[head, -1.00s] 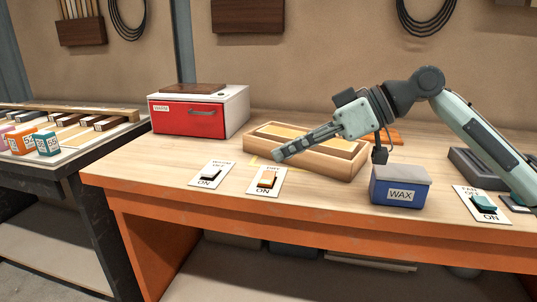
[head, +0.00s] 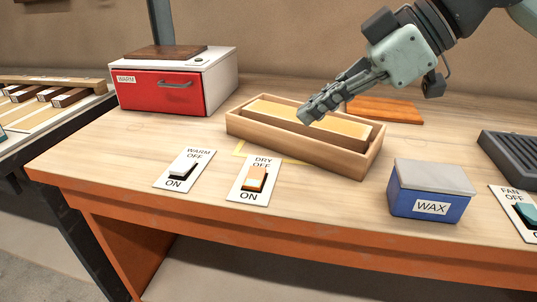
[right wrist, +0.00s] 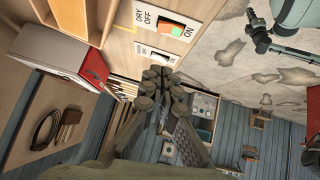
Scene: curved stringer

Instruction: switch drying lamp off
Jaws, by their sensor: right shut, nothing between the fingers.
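The drying lamp's switch is the DRY plate (head: 255,181), a white card with an orange rocker between OFF and ON, near the front of the bench. The right wrist view shows the DRY plate (right wrist: 169,24) at the top, its rocker part orange, part green. I cannot tell surely which end is pressed. My right gripper (head: 306,117) is shut and empty, above the long wooden box, behind and to the right of the switch, apart from it. Its dark fingers also show in the right wrist view (right wrist: 162,80). No lamp can be made out.
The WARM switch plate (head: 184,170) lies just left of DRY. The wooden box (head: 352,164) holds a pale strip. A blue WAX tin (head: 430,195) and the FAN switch (head: 524,213) are to the right. A red-fronted warmer (head: 163,92) stands back left.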

